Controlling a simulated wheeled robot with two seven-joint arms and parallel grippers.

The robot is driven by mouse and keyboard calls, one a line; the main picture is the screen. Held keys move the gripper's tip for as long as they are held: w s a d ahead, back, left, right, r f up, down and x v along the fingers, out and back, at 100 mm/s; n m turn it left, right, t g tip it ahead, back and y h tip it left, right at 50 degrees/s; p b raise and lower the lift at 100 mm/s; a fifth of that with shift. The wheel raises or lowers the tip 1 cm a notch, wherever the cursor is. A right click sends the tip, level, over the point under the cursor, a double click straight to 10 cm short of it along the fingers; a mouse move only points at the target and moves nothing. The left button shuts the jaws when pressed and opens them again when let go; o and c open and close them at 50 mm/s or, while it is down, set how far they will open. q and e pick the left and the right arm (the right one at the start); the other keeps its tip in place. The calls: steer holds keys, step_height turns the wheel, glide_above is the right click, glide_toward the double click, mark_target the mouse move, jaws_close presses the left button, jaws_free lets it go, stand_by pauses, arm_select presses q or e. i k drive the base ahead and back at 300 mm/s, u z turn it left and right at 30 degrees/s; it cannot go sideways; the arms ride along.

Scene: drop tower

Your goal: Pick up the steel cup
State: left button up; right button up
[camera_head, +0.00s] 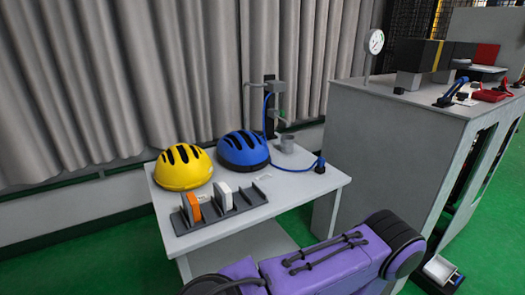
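A small grey steel cup (287,143) stands upright on the white table (308,188), toward its back right. It is right of the blue helmet, just in front of a dark upright stand. Neither of my grippers shows in the head view, so their distance from the cup cannot be seen.
A blue helmet (243,150) and a yellow helmet (183,167) sit left of the cup. A dark slotted rack (240,202) holds an orange and a white piece. The stand (270,105) has a blue cable. A grey cabinet (392,150) rises at right.

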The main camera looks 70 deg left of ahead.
mark_target(287, 141)
steer(key=z, duration=0.05)
steer(key=k, duration=0.2)
steer(key=u, duration=1.1)
